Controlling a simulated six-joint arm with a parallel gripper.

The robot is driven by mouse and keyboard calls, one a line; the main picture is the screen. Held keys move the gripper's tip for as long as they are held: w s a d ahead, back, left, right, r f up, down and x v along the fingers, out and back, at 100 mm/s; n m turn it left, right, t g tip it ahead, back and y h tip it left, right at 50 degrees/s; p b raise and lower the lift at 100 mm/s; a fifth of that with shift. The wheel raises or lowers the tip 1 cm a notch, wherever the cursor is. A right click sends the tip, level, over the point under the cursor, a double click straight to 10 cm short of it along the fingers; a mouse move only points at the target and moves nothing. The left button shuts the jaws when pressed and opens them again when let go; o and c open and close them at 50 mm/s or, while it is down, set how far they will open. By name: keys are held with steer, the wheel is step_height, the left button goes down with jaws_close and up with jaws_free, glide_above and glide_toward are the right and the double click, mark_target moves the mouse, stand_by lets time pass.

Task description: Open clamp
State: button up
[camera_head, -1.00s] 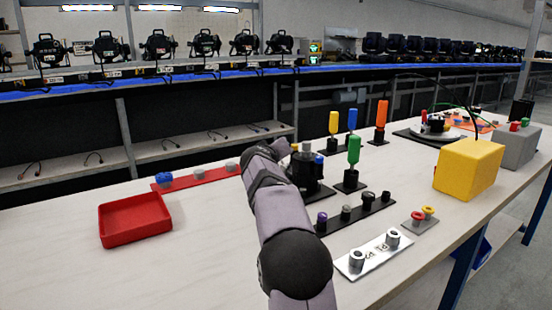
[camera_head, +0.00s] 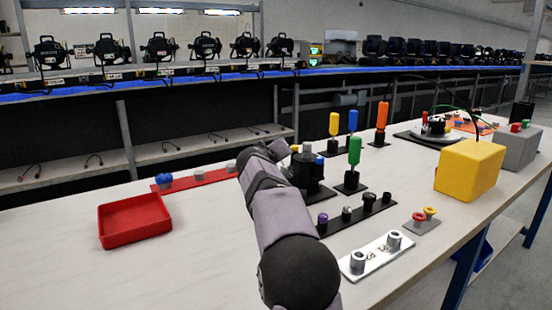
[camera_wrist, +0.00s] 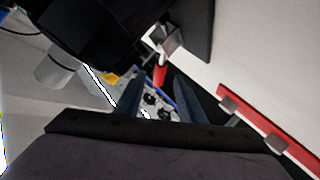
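A black fixture (camera_head: 308,172) with yellow and blue tops stands mid-table in the head view, partly behind my arm. In the wrist view a large dark body (camera_wrist: 105,28) fills the upper left. Beside it is a small metal piece (camera_wrist: 166,40) with a red handle-like part (camera_wrist: 160,74) below it; this looks like the clamp, but its exact state is unclear. My gripper (camera_wrist: 157,88) has its two fingers apart, with the red part appearing between or beyond them. I cannot tell whether they touch it. The head view does not clearly show my fingers.
A red tray (camera_head: 135,222) and a red strip with pegs (camera_head: 205,178) lie left. A black peg strip (camera_head: 345,218), white plate (camera_head: 357,268) and yellow box (camera_head: 470,168) are right. The front left table is clear.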

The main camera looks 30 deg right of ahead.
steer(key=shift+b+v, duration=0.35)
steer(key=shift+v, duration=2)
